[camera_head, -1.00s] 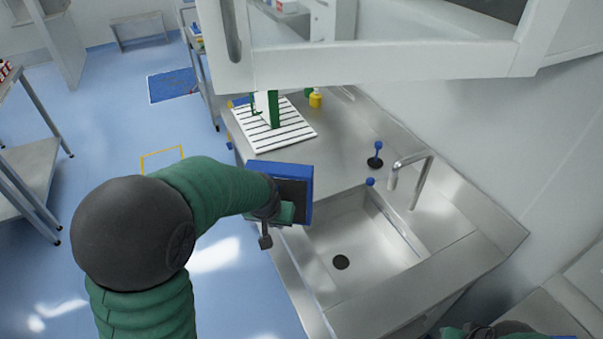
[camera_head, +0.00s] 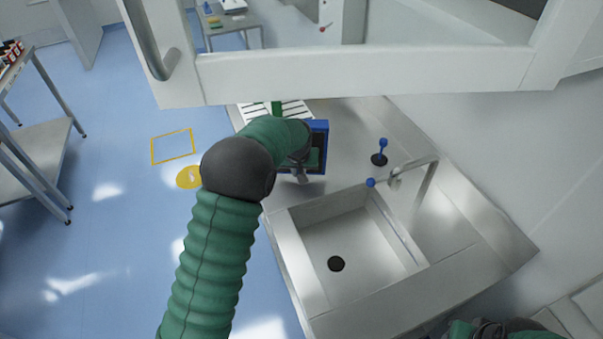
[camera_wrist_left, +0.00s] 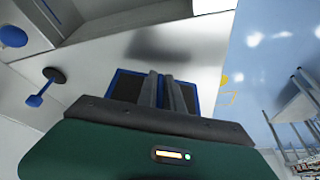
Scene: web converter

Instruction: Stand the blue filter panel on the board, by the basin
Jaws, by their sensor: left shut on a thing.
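The blue filter panel (camera_head: 322,142), a blue frame with a dark middle, is held upright over the steel counter between board and basin. In the left wrist view the panel (camera_wrist_left: 124,88) shows behind the fingers. My left gripper (camera_head: 306,158) is shut on it; its fingers also show in the left wrist view (camera_wrist_left: 166,88). The white slotted board (camera_head: 298,112) lies beyond the panel, partly hidden by my arm and a white frame. The steel basin (camera_head: 340,235) is nearer, with a dark drain. Part of my right arm shows at the bottom right edge, its fingers out of sight.
A tap (camera_head: 428,185) and a blue-handled plunger-like thing (camera_head: 381,155) stand at the basin's right and far side. A green upright thing (camera_head: 277,107) stands at the board. A white frame (camera_head: 360,70) crosses above the counter. Open floor lies left.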

